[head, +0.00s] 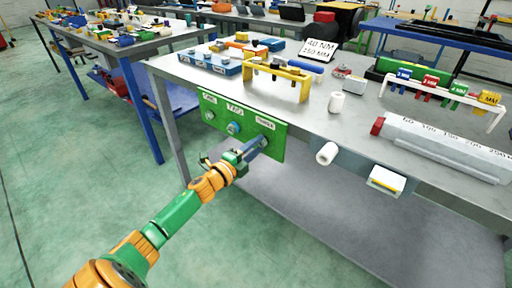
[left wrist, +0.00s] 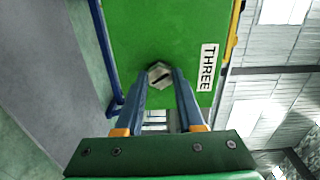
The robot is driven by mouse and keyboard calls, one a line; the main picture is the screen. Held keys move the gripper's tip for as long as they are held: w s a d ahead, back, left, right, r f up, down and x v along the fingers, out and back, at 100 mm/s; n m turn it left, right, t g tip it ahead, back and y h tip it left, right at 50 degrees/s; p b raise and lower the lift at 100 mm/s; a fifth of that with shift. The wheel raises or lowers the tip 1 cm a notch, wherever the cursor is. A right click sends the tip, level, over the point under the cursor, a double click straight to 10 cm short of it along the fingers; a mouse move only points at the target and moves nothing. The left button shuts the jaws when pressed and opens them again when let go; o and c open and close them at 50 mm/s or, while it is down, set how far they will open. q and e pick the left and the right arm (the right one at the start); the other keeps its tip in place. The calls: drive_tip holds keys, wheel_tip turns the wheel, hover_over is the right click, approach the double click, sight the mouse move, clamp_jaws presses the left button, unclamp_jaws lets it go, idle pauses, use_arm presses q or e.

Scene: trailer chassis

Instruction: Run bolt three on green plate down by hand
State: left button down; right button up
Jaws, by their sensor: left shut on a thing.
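The green plate (head: 248,120) hangs on the front edge of the workbench, with labelled bolts in a row. Bolt one (head: 209,115) and bolt two (head: 233,128) show as grey heads at the left and middle. My left gripper (head: 263,141) reaches the plate below the THREE label, and its fingers hide bolt three in the head view. In the left wrist view, bolt three (left wrist: 160,75) is a grey hex head with a dark slot, against the green plate (left wrist: 135,30). The blue fingers of my left gripper (left wrist: 161,82) are shut on its sides. My right gripper is out of view.
On the bench (head: 325,125) stand a yellow rack (head: 283,72), a blue block (head: 210,62), a white cylinder (head: 336,102) and a 40 NM sign (head: 319,50). A white roll (head: 327,153) sticks out from the front edge.

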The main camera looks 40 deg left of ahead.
use_arm(q)
drive_tip(key=shift+d+f+m, duration=0.1)
drive_tip(key=shift+f+m, duration=0.2)
drive_tip(key=c, duration=0.8)
unclamp_jaws()
drive_tip(key=shift+o, duration=1.4)
drive_tip(key=shift+r, duration=0.2)
drive_tip(key=s, duration=0.7)
drive_tip(key=shift+a+p, duration=0.25)
drive_tip(key=shift+p, duration=0.15)
drive_tip(key=shift+s, duration=0.1)
